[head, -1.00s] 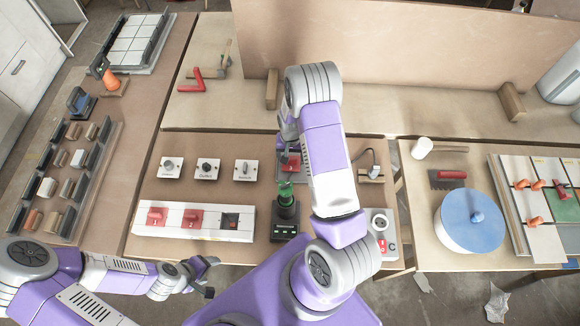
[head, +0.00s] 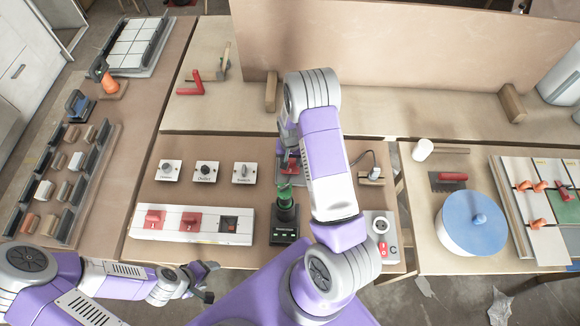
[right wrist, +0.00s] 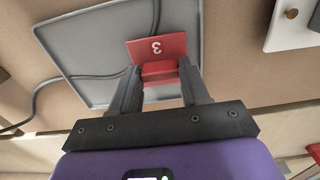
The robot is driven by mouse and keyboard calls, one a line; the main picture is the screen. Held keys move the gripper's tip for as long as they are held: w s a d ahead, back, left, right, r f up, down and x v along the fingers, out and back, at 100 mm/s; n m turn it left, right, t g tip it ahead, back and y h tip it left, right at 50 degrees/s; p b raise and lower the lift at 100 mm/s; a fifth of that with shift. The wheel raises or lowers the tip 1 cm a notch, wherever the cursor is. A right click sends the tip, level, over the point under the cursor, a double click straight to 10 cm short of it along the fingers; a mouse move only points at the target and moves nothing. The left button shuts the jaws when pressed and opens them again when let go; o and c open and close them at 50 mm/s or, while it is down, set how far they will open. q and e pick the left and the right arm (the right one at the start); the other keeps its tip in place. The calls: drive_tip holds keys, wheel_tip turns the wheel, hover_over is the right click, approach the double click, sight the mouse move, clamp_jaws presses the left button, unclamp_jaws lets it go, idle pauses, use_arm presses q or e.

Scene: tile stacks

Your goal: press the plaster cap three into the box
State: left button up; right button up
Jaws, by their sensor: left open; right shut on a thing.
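The red plaster cap three (right wrist: 158,50), marked with a white 3, is between the fingers of my right gripper (right wrist: 160,88), which is shut on its raised grip. The grey tray (right wrist: 75,45) lies beneath it; I cannot tell whether the cap touches it. In the head view my right arm largely hides the tray and cap. The long white box (head: 193,236) lies at the table's front. Two red caps (head: 154,219) (head: 189,222) sit in its left and middle places; its right place (head: 229,225) shows a dark opening. My left gripper (head: 205,280) is open and empty, at the front left.
A black stand with a green top (head: 285,215) stands between the box and my right arm. Several white switch plates (head: 206,172) lie behind the box. A unit with a red switch (head: 381,238) is at the right. A cable crosses the tray.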

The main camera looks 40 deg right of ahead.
sight(290, 162)
drive_tip(key=shift+r+p, duration=1.65)
drive_tip(key=shift+r, duration=0.85)
drive_tip(key=shift+a, duration=0.1)
